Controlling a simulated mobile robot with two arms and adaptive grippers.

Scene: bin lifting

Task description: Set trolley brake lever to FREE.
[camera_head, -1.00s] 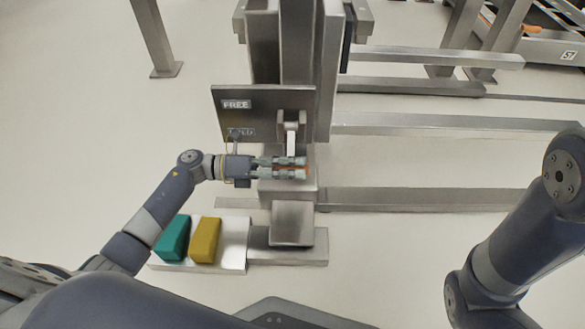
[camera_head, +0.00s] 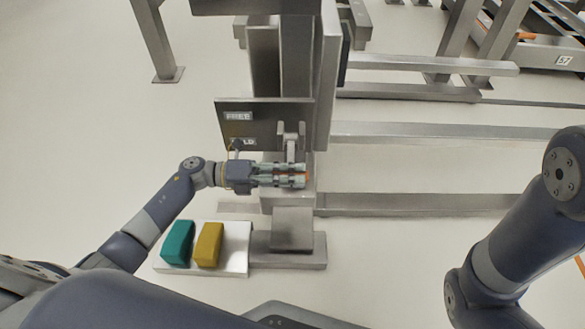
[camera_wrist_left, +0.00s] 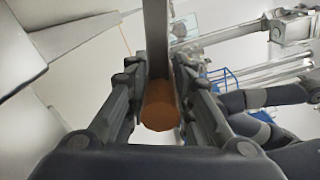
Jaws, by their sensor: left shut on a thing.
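The brake lever is a grey metal arm (camera_head: 291,150) hinged in a bracket on the steel column, with an orange grip (camera_head: 307,175) at its lower end. My left gripper (camera_head: 300,176) is shut on the orange grip. In the left wrist view the grip (camera_wrist_left: 160,104) sits between the two fingers (camera_wrist_left: 160,110), with the grey lever bar running up from it. The label plate (camera_head: 228,130) beside the lever reads FREE at the top; a lower label is partly hidden by my wrist. The lever points down, level with the lower label. My right gripper is out of view.
A white tray (camera_head: 240,262) with a teal block (camera_head: 177,242) and a yellow block (camera_head: 208,244) stands on the floor, left of the column's foot (camera_head: 290,262). Steel rails (camera_head: 440,203) run off to the right. The floor at far left is clear.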

